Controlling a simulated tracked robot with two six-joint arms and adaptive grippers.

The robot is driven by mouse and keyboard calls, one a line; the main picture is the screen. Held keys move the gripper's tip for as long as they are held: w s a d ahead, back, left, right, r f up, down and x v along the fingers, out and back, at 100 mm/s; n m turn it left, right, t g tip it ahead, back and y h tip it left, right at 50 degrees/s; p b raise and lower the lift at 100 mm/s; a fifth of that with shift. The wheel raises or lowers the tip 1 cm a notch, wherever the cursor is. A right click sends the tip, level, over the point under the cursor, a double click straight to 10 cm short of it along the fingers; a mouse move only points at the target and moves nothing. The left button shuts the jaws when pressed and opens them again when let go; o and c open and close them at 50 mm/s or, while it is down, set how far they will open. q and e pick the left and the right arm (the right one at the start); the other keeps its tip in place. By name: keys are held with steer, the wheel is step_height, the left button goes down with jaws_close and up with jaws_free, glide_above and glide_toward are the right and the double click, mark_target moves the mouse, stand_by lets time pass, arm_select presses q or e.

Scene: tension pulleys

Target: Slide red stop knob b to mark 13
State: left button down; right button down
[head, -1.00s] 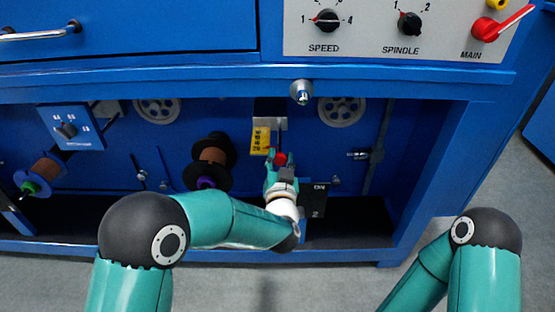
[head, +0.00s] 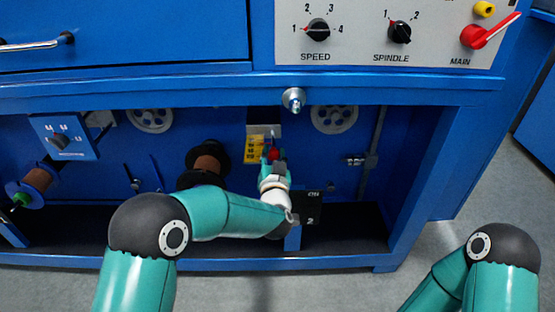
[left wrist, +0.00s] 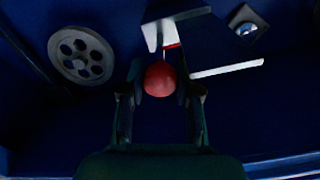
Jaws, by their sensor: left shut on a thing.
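The red stop knob (head: 273,153) sits low in the machine's recess, beside a yellow marked scale plate (head: 254,149). The numbers on the plate are too small to read. My left gripper (head: 273,161) is at the knob from below, its fingers on either side of it. In the left wrist view the round red knob (left wrist: 160,79) lies between the fingertips of my left gripper (left wrist: 160,92), which is shut on it. A thin rod shows just above the knob there. My right gripper is out of view; only part of that arm shows.
A pulley wheel (head: 334,119) is right of the scale and another pulley wheel (head: 150,120) is at left. A dark spool (head: 206,163) stands close left of the scale. A black plate (head: 313,208) is right of my left wrist. The blue ledge (head: 220,91) overhangs the recess.

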arm_select(q)
steer(key=c, duration=0.8)
jaws_free()
steer(key=shift+s+d, duration=0.1)
steer(key=s, duration=0.8)
steer(key=s+d, duration=0.1)
steer(key=s, duration=0.3)
steer(key=shift+w+a+f, duration=0.1)
steer(key=shift+a, duration=0.05)
